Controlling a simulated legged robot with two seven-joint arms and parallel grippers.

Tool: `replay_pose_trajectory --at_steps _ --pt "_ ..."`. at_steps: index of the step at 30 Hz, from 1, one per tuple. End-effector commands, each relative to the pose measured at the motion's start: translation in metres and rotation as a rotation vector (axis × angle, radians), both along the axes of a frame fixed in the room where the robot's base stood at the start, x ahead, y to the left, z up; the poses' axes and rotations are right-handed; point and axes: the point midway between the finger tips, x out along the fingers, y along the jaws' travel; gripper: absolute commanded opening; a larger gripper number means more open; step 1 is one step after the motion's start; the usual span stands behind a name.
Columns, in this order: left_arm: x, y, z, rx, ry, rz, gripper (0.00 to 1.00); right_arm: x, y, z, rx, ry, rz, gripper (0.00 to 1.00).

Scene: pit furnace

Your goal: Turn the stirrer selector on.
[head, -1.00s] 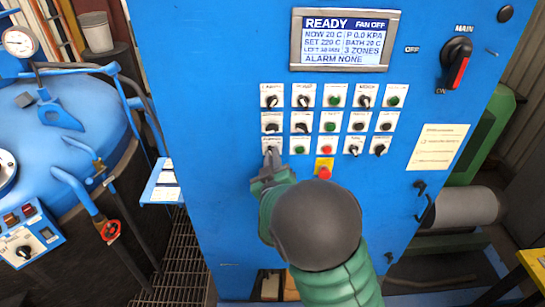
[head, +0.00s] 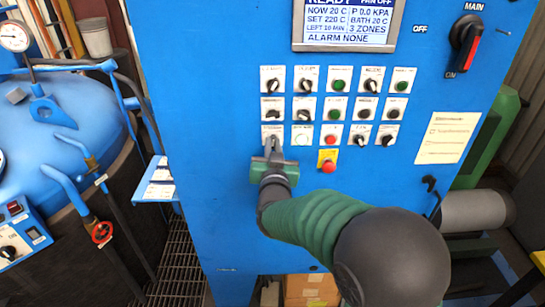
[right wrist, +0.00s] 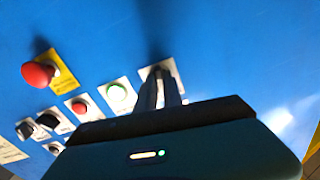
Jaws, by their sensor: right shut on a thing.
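The blue control panel (head: 225,110) carries rows of small switches and lamps. My right gripper (head: 273,146) is at the leftmost selector of the bottom row, whose white label plate (head: 272,128) shows above the fingers; its print is too small to read. The fingers are shut on the selector's knob, which they mostly hide, so its angle cannot be told. In the right wrist view the gripper (right wrist: 161,88) points at the same plate. The round lamp (head: 302,135) beside it is lit pale white-green, also in the wrist view (right wrist: 118,94). My left gripper is not in view.
A red mushroom button (head: 328,167) on a yellow plate sits low and right of the gripper. The display (head: 347,24) is above, the main switch (head: 466,42) at upper right. A blue vessel (head: 50,130) stands left. Panel below the gripper is clear.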

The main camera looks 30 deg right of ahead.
Motion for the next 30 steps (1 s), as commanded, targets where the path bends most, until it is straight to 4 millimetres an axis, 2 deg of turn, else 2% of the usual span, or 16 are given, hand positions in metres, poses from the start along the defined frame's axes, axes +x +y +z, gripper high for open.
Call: replay_pose_trajectory --at_steps 1,3,12,19,30 --pt "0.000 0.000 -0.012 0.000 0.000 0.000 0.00 0.000 0.000 -0.004 0.032 -0.026 0.000 0.00" --pt "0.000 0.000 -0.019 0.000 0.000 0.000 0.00 0.000 0.000 -0.004 0.082 -0.055 0.000 0.00" --pt "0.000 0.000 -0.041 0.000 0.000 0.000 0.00 -0.001 -0.001 -0.003 0.247 -0.154 -0.001 0.00" --pt "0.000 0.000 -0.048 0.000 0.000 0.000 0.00 -0.001 -0.001 -0.001 0.310 -0.192 -0.002 0.00" --pt "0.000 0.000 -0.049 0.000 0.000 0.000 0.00 -0.001 -0.002 0.000 0.329 -0.202 -0.002 0.00"
